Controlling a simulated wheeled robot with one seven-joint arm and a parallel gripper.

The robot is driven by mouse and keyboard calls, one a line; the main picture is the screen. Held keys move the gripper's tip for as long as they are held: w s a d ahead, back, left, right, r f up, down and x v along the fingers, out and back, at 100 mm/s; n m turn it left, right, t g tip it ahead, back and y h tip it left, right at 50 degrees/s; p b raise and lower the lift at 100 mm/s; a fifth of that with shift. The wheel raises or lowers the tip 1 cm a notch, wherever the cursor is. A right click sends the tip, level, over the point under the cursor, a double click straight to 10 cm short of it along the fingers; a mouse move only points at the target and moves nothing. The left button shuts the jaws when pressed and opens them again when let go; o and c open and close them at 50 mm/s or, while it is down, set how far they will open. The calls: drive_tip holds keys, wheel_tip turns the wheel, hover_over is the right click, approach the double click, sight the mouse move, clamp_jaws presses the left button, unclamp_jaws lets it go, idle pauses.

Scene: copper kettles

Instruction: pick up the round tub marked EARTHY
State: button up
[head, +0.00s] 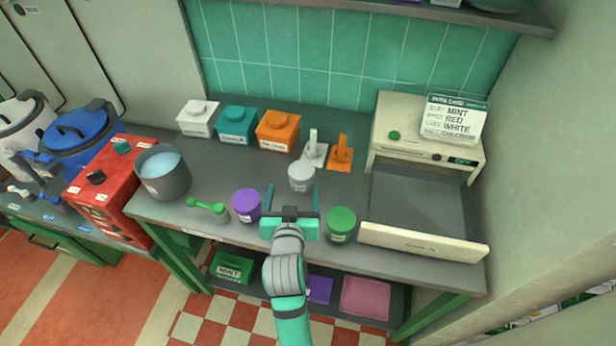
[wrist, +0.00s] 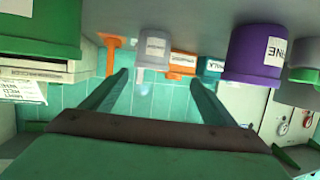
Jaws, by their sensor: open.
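Three round tubs stand on the grey counter: a purple one (head: 246,205), a white one (head: 301,178) and a green one (head: 341,224). No label reads EARTHY legibly; I cannot tell which tub carries it. In the wrist view, which is upside down, the purple tub's label (wrist: 275,50) ends in "INE". The white tub (wrist: 153,48) appears there ahead, between my finger directions, and the green tub (wrist: 40,28) is at the left. My gripper (head: 292,193) is open and empty, between the purple and green tubs, with the white tub beyond it.
White (head: 198,118), teal (head: 236,124) and orange (head: 278,130) boxes stand at the back. White and orange handled pieces (head: 341,153) stand behind the white tub. A grey pot (head: 163,173) and green scoop (head: 209,207) are left; a cream machine with an open tray (head: 424,241) is right.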

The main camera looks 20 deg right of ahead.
sight(301, 173)
drive_tip(key=shift+s+d+f, duration=0.1)
drive_tip(key=shift+s+d, duration=0.1)
drive_tip(key=shift+d, duration=0.4)
drive_tip(key=shift+w+d+f+g, duration=0.15)
drive_tip(key=shift+d+g, duration=0.15)
drive_tip(key=x, duration=1)
drive_tip(key=shift+w, duration=0.1)
drive_tip(key=c, duration=1.3)
